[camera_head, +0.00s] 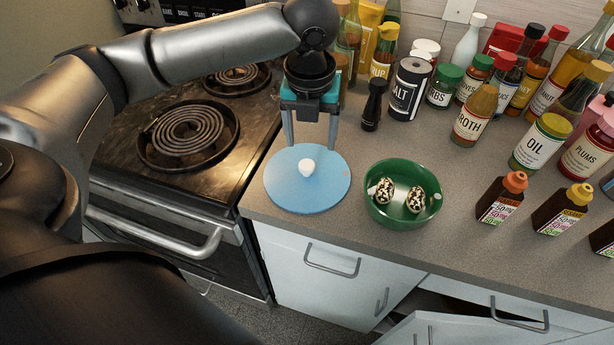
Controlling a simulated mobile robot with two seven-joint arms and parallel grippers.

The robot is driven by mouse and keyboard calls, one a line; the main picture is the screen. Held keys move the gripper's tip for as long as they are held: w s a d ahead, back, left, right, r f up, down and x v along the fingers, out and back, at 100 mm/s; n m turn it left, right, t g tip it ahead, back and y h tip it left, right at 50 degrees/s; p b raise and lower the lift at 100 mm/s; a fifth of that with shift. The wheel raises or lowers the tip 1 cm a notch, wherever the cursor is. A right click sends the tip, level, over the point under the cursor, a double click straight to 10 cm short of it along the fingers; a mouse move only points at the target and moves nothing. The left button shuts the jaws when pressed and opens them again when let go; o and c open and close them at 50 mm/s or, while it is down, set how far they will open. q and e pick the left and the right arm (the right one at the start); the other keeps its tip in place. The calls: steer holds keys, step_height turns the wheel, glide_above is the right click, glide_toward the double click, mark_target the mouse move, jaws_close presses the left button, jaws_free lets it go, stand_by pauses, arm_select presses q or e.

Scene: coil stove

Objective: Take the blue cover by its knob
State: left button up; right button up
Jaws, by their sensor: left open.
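The blue cover (294,193) is a flat light-blue disc lying on the counter, left of a green bowl. Its white knob (307,167) stands up near its middle. My left gripper (310,148) is open, with its two fingers pointing down just behind the knob in the picture. The fingers look empty, and the knob shows in front of them. I cannot tell how high the fingertips are above the cover. My right gripper is not in view.
The green bowl (391,216) with two speckled eggs stands right of the cover. A coil stove (121,174) is at the left. A dark pepper mill (374,105), a salt can (407,90) and several bottles stand behind and to the right. The counter's front edge is close to the cover.

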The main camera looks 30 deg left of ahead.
mark_target(307, 164)
arm_select(q)
steer(key=shift+w+f, duration=0.1)
steer(key=shift+f, duration=0.65)
steer(key=f, duration=0.1)
steer(key=f+b, duration=0.1)
steer(key=f, duration=0.2)
steer(key=shift+s+a+f, duration=0.15)
steer(key=shift+s+a, duration=0.1)
steer(key=shift+a, duration=0.1)
steer(key=shift+w+f+b, duration=0.1)
steer(key=shift+f+b, duration=0.25)
steer(key=shift+f, duration=0.15)
jaws_close()
